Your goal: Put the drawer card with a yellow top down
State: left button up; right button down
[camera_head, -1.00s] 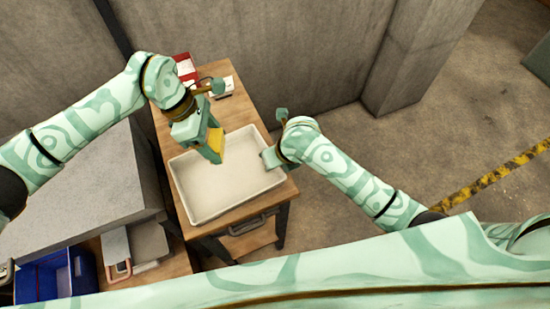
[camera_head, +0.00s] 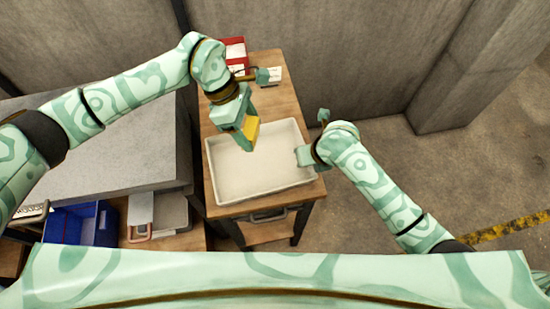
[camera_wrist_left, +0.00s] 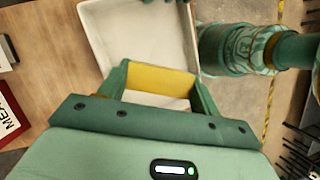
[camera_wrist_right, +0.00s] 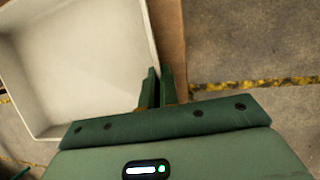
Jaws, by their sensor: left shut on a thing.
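The drawer card with a yellow top (camera_head: 251,129) is held in my left gripper (camera_head: 247,138), above the white tray (camera_head: 262,200). In the left wrist view, the yellow part (camera_wrist_left: 160,80) spans between the two fingers, with a whitish strip below it. The gripper hides part of the card. My right gripper (camera_head: 303,156) is at the tray's right edge. In the right wrist view, its fingers (camera_wrist_right: 158,88) are close together, one on each side of the tray's rim (camera_wrist_right: 152,40).
The tray stands on a wooden table (camera_head: 290,107). A red box (camera_head: 235,50) and a white card (camera_head: 272,76) lie at the table's back. A grey counter (camera_head: 110,150) is at left, with a blue crate (camera_head: 72,228) below. Most of the tray's floor looks empty.

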pick_arm(q)
jog(key=s+a+f+n, duration=0.1)
jog(key=a+f, duration=0.1)
jog(key=a, duration=0.1)
pick_arm(e)
jog(key=shift+a, duration=0.1)
pick_arm(q)
jog(key=n+t, duration=0.3)
jog(key=n, duration=0.1)
send_near(254, 165)
jog(key=x, duration=0.5)
jog(key=shift+f, duration=0.15)
jog(key=shift+f, duration=0.1)
jog(key=o, duration=1)
